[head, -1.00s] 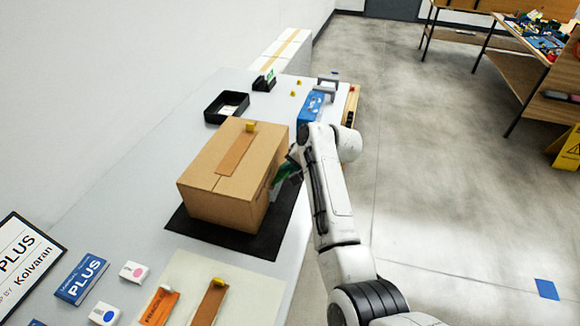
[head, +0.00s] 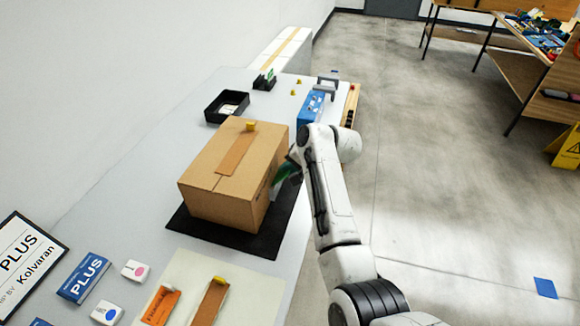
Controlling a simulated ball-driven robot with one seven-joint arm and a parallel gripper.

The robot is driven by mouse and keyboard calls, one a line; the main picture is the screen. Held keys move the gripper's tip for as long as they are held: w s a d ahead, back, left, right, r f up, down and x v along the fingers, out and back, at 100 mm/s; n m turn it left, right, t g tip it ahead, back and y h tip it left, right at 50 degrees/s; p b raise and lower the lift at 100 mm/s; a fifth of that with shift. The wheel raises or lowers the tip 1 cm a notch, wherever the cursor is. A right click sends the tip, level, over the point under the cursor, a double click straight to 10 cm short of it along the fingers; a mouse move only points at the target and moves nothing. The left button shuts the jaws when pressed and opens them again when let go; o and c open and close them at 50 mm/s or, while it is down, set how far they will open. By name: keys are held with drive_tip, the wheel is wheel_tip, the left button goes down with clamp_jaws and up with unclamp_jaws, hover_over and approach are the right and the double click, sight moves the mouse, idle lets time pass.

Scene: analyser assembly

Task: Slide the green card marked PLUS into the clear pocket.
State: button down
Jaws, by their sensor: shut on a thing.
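My gripper (head: 288,171) is at the right side of the cardboard box (head: 222,198), mostly hidden behind my own arm. It is shut on the green card (head: 281,174), of which only a small green piece shows beside the box's right face. The PLUS mark cannot be read from here. I cannot make out the clear pocket, and whether the card touches or enters it cannot be told. The box is closed, with a brown strip and a small yellow piece on top.
The box stands on a black mat (head: 250,243) on the grey table. A black tray (head: 227,107) and a blue box (head: 311,108) are behind it. Blue PLUS box (head: 84,277), small white boxes and an orange card (head: 161,306) lie in front.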

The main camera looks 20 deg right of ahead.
drive_tip(key=shift+w+a+f+b, duration=0.15)
drive_tip(key=shift+f+b, duration=0.35)
drive_tip(key=shift+f, duration=0.65)
idle(1.1)
drive_tip(key=c, duration=1.2)
unclamp_jaws()
drive_tip(key=shift+r, duration=0.1)
drive_tip(key=shift+s+d+r+p, duration=0.25)
drive_tip(key=shift+r+p, duration=0.3)
drive_tip(key=shift+p, duration=0.2)
drive_tip(key=shift+s+d+r+p, duration=0.35)
drive_tip(key=shift+d+r+p, duration=0.25)
drive_tip(key=shift+p, duration=0.4)
drive_tip(key=shift+s+d+r+p, duration=0.45)
drive_tip(key=shift+r+p, duration=0.35)
drive_tip(key=shift+p, duration=0.2)
drive_tip(key=shift+s+d+r+p, duration=0.3)
drive_tip(key=shift+d+r+p, duration=0.3)
drive_tip(key=shift+p, duration=0.4)
drive_tip(key=shift+a+r, duration=0.1)
drive_tip(key=shift+a, duration=0.05)
